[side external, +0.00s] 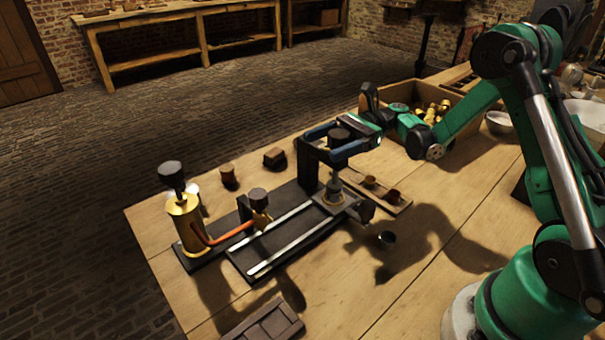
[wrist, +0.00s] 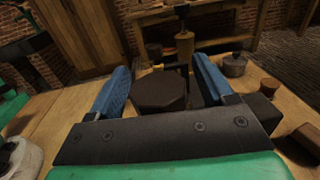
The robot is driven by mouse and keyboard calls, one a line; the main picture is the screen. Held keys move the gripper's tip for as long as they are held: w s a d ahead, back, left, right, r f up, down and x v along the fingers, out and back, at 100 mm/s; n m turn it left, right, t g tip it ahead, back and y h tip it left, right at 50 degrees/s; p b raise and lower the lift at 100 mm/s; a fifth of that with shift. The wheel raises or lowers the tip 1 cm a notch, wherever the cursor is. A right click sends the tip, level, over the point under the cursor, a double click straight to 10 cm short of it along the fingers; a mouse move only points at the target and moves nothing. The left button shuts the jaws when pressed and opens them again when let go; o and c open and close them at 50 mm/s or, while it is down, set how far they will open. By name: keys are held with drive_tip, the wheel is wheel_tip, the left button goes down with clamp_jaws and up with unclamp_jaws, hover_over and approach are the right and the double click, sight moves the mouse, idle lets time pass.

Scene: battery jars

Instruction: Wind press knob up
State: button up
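The press knob (side external: 339,134) is a dark, many-sided cap at the top of the black press frame (side external: 309,172). In the wrist view the knob (wrist: 160,91) sits between the two blue fingers. My gripper (side external: 320,145) reaches in from the right at knob height, its fingers on either side of the knob. In the wrist view my gripper (wrist: 161,66) is open, with narrow gaps seen between the knob and both fingers. Below the frame, the press shaft (side external: 334,184) stands over a round seat. The shaft's top is hidden by the frame and fingers.
A brass cylinder (side external: 184,224) with a dark knob and an orange hose (side external: 222,237) stands left of the press. Two rails (side external: 279,258) run along the black base. A small tray (side external: 399,206) holds cups. A crate (side external: 459,113) of brass parts is behind. The front table is partly clear.

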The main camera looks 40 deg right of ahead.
drive_tip(key=shift+r, duration=0.1)
wheel_tip(320, 180, up, 20)
idle(0.7)
drive_tip(key=n+t, duration=0.2)
drive_tip(key=n, duration=0.4)
hover_over(334, 130)
wheel_tip(334, 130, down, 5)
drive_tip(key=s+d+f+n+t+h, duration=0.1)
drive_tip(key=s+d+f+n+t, duration=0.1)
drive_tip(key=f+n, duration=0.8)
drive_tip(key=s+d+f+n+t+h, duration=0.1)
drive_tip(key=f+n+t, duration=0.3)
drive_tip(key=n, duration=1.2)
drive_tip(key=shift+g, duration=0.7)
drive_tip(key=shift+f+x, duration=0.2)
drive_tip(key=shift+x, duration=1.1)
drive_tip(key=shift+f+x, duration=0.2)
drive_tip(key=shift+x, duration=1.05)
